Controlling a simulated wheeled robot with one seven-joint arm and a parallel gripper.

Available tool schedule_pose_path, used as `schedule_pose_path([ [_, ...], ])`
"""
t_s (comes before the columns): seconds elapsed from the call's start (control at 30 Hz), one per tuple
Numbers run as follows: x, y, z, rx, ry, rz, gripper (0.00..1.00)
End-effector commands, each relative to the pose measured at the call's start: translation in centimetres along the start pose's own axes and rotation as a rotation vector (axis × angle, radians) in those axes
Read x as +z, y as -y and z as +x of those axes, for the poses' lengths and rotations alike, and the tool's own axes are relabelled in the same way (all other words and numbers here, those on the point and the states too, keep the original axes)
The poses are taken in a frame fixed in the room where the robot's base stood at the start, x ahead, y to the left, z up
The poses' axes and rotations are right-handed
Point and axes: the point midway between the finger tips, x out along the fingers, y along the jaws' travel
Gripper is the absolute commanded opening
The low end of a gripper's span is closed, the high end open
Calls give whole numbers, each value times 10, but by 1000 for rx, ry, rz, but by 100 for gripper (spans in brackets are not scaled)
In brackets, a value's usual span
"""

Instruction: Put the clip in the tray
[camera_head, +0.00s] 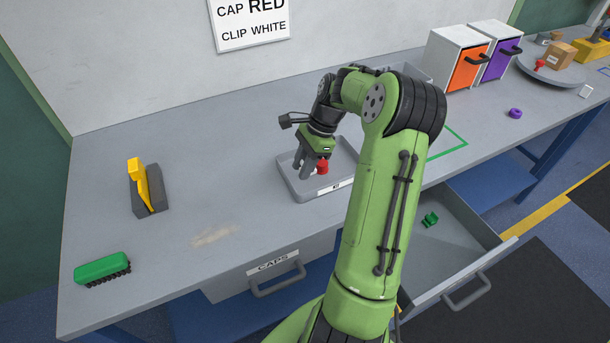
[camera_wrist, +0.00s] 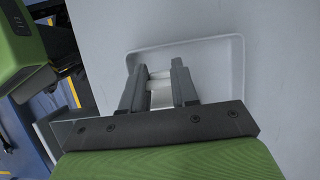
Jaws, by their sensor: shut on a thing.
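My gripper (camera_head: 304,170) is low over the grey tray (camera_head: 288,180), with its fingers pointing down inside the rim. In the wrist view the gripper (camera_wrist: 161,68) is shut on a white piece (camera_wrist: 161,94), which looks like the white clip; the fingers hide part of it. The tray's pale rim (camera_wrist: 190,41) surrounds the fingertips there. I cannot tell if the clip touches the tray floor. A red cap (camera_head: 322,167) shows in the tray right beside the fingers; I do not see it in the wrist view.
An open drawer (camera_head: 455,235) at the lower right holds a green piece (camera_head: 430,219). The drawer labelled CAPS (camera_head: 270,268) is shut. A purple ring (camera_head: 515,113) lies right. The wall sign (camera_head: 250,25) reads "CAP RED, CLIP WHITE".

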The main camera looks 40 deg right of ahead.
Motion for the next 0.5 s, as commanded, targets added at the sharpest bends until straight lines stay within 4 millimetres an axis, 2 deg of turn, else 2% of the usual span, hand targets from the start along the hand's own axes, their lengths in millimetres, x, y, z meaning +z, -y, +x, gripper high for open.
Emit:
schedule_pose_path([
  [0.23, -18, -1, 44, 3, 2, 0, 1],
  [0.5, -18, 0, 44, 1, 0, -1, 1],
])
